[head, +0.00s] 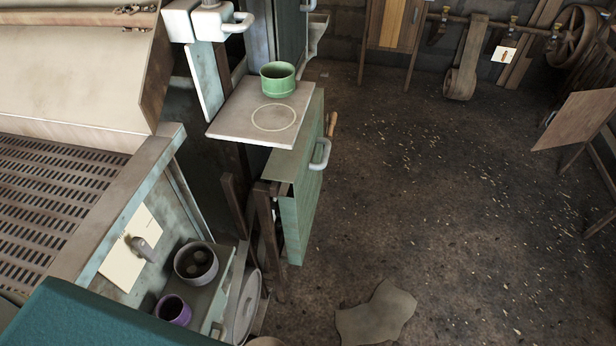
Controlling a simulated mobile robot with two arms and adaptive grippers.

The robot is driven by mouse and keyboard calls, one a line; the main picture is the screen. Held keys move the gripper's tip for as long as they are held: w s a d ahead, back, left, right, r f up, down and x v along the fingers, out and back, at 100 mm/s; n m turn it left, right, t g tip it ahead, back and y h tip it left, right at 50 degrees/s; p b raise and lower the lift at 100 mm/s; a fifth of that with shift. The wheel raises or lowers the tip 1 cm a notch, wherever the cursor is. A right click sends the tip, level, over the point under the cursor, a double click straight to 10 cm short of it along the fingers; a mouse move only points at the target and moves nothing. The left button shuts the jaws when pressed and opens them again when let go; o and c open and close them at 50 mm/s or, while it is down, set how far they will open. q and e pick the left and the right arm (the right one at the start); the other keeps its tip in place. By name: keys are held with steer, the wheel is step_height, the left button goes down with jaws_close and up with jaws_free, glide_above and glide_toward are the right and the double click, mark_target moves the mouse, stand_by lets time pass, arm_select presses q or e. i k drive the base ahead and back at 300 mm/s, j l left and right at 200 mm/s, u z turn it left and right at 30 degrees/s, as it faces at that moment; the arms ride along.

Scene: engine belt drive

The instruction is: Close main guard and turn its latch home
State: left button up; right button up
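A green panel (302,205) with a pale loop handle (320,154) stands upright beside the machine, below a small shelf; it looks like the main guard, though I cannot be sure. Dark posts stand at its left edge, and I cannot tell whether it is fully shut. A small grey lever or knob (141,246) sits by a cream card on the machine's side; I cannot tell if it is the latch. Another pale handle (238,23) is on a white block higher up. Neither of my grippers is in view.
A green cup (278,79) stands on the shelf (228,122), beside a marked circle. A pot (196,263) and a purple cup (172,310) stand on a low ledge. A flat brown piece (376,314) lies on the floor. The littered floor at right is mostly open.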

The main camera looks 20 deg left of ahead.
mark_target(581, 114)
steer(key=i+l, duration=0.1)
steer(key=l, duration=0.2)
steer(key=i+l+z, duration=0.1)
steer(key=i+l, duration=0.2)
steer(key=i, duration=0.2)
steer(key=i+l, duration=0.25)
steer(key=i, duration=0.2)
steer(key=i+l+z, duration=0.15)
steer(key=i, duration=0.35)
steer(key=i+j, duration=0.1)
steer(key=i, duration=1.05)
